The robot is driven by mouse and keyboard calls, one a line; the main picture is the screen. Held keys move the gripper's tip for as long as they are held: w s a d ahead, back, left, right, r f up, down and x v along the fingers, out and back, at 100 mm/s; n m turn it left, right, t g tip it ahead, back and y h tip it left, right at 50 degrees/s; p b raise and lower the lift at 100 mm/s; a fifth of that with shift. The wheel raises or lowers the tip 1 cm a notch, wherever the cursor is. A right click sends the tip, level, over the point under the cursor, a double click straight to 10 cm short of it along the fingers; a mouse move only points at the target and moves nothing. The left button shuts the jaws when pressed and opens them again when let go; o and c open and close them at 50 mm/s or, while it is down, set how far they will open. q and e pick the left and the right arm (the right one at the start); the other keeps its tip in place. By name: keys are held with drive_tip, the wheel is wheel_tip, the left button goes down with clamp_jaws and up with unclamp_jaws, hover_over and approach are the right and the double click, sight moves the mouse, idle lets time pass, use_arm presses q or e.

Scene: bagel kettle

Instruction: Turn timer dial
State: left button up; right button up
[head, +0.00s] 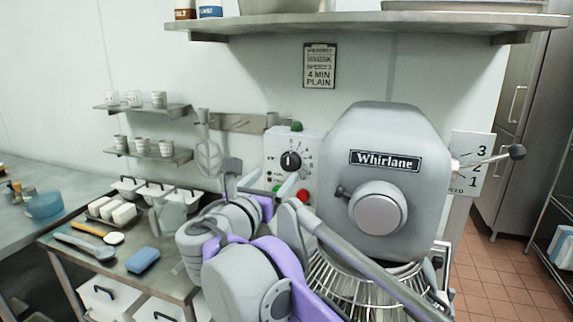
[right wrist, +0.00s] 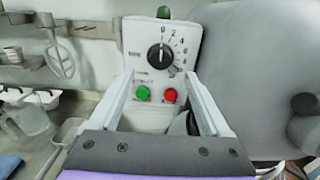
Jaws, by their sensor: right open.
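The timer dial (head: 291,161) is a round black knob with a white pointer line on a pale control panel beside the mixer. In the right wrist view the dial (right wrist: 161,56) sits between and beyond my fingertips, its line pointing roughly up toward 0. My right gripper (head: 264,182) is open and empty in front of the panel. In the right wrist view its two fingers (right wrist: 160,80) stand wide apart on either side of the panel, apart from the dial. My left gripper is not in view.
A green button (right wrist: 142,93) and a red button (right wrist: 171,95) lie below the dial. The grey Whirlane mixer (head: 385,140) stands close on the right, with its wire guard below. A steel cart (head: 160,262) with tubs and utensils is at left. A shelf (head: 350,24) hangs above.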

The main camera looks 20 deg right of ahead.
sight(289, 164)
drive_tip(key=x, duration=0.8)
drive_tip(key=shift+w+d+f, duration=0.1)
drive_tip(key=shift+d, duration=0.15)
drive_tip(key=c, duration=1.2)
drive_tip(key=shift+m+p, duration=0.9)
drive_tip(key=shift+p, duration=0.1)
drive_tip(key=shift+m+p, duration=1.05)
drive_tip(key=shift+m, duration=0.15)
drive_tip(key=m+p, duration=0.2)
drive_tip(key=m, duration=0.1)
drive_tip(key=shift+m+p, duration=0.3)
drive_tip(key=shift+m, duration=0.1)
drive_tip(key=shift+m+p, duration=0.5)
drive_tip(key=shift+m, duration=0.2)
